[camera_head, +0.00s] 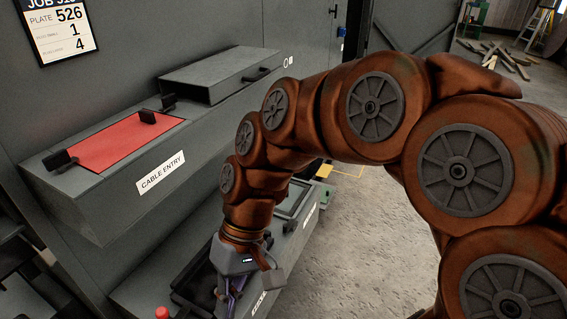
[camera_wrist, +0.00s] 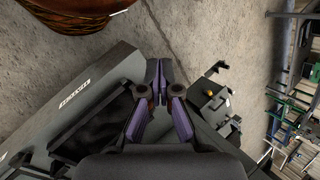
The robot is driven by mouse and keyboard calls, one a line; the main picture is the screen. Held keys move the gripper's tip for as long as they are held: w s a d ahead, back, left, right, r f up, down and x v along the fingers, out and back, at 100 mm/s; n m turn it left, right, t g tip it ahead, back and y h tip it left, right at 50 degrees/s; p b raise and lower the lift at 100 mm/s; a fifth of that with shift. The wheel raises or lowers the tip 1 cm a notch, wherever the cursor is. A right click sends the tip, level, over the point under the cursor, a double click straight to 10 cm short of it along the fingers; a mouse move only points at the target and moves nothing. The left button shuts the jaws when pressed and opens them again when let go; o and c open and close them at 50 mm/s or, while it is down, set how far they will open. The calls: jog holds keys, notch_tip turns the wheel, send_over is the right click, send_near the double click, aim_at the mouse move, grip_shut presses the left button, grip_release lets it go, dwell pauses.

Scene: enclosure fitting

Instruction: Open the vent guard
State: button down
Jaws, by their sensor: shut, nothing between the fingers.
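No readable label in these views names the vent guard, so I cannot tell for certain which part it is.
A red plate (camera_head: 118,145) with black clamps lies on the upper ledge above the CABLE ENTRY label (camera_head: 161,172). A red knob (camera_head: 162,313) stands near my gripper. A black bracketed part (camera_wrist: 215,95) is right of the fingers. Concrete floor (camera_head: 365,240) is open to the right.

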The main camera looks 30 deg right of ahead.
jog(key=w+a+r+y+b, duration=0.1)
jog(key=w+y+b, duration=0.1)
jog(key=w+y, duration=0.3)
jog(key=w+a+r+y+b, duration=0.1)
jog(key=w+a+y+b, duration=0.1)
jog(key=w, duration=0.6)
jog(key=w+d+f+m+t+y+b, duration=0.1)
jog(key=w+d+m+t+y+b, duration=0.45)
jog(key=w+d, duration=0.75)
jog(key=w+d+f+m+t+h+b, duration=0.15)
jog(key=d+f+t, duration=0.4)
jog(key=d, duration=0.55)
jog(key=w+d+f+m+t+h+b, duration=0.1)
jog(key=d+f+m+t+h, duration=0.4)
jog(key=d, duration=0.7)
jog(key=w+d+f+m+t+b, duration=0.15)
jog(key=d+f+t, duration=0.35)
jog(key=d, duration=0.6)
jog(key=w+a+r+p, duration=0.1)
jog(key=w+a+r, duration=0.2)
jog(key=w, duration=0.2)
jog(key=w+a+r+t+p, duration=0.1)
jog(key=w+a+r, duration=0.2)
jog(key=w, duration=0.2)
jog(key=shift+w+a+n, duration=0.25)
jog(key=shift+a+n, duration=0.1)
jog(key=shift+a, duration=0.05)
